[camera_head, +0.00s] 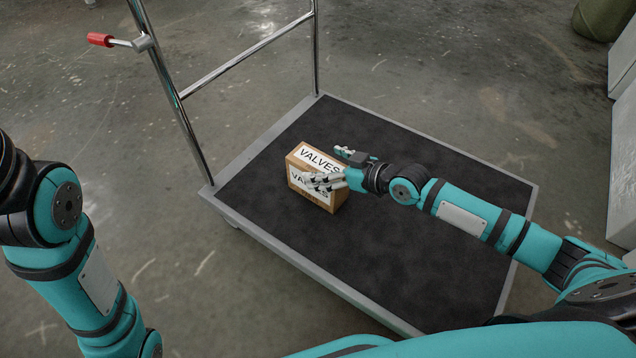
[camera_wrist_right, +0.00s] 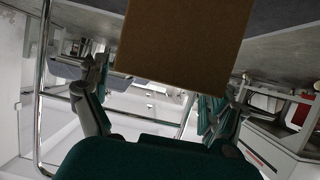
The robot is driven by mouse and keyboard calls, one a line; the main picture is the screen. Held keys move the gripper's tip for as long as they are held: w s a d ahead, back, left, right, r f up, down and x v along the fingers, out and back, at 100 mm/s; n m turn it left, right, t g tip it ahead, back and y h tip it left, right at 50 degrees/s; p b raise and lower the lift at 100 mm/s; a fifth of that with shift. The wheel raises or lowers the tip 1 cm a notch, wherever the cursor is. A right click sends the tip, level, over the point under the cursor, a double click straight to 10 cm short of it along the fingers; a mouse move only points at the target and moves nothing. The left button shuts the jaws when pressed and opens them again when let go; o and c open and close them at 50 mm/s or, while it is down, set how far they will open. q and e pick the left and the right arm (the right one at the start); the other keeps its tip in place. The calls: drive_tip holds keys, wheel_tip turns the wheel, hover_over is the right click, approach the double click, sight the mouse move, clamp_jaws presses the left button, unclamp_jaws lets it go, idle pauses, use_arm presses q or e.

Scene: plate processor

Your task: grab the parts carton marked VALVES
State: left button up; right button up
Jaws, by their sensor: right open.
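The brown carton (camera_head: 298,163) stands on the dark deck of a cart, with white labels reading VALVES on its top and front. My right gripper (camera_head: 334,165) is open at the carton, with one finger group across its front and the other behind its far right side. I cannot tell whether the fingers touch it. In the right wrist view the carton's plain brown face (camera_wrist_right: 183,45) fills the upper middle, between the spread fingers (camera_wrist_right: 165,105). My left arm shows at the left edge of the head view; its gripper is out of frame.
The platform cart (camera_head: 400,270) has a dark mat and a grey rim. Its chrome handle frame (camera_head: 235,63) rises at the left, near the carton, with a red lever (camera_head: 100,39). The rest of the deck is bare. A light cabinet (camera_head: 622,160) stands at the right.

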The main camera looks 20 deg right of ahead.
drive_tip(key=shift+w+a+f, duration=0.2)
drive_tip(key=shift+w+a, duration=0.05)
drive_tip(key=shift+w, duration=0.1)
drive_tip(key=c, duration=1.6)
drive_tip(key=shift+r, duration=0.15)
drive_tip(key=shift+c, duration=0.8)
drive_tip(key=shift+r, duration=0.15)
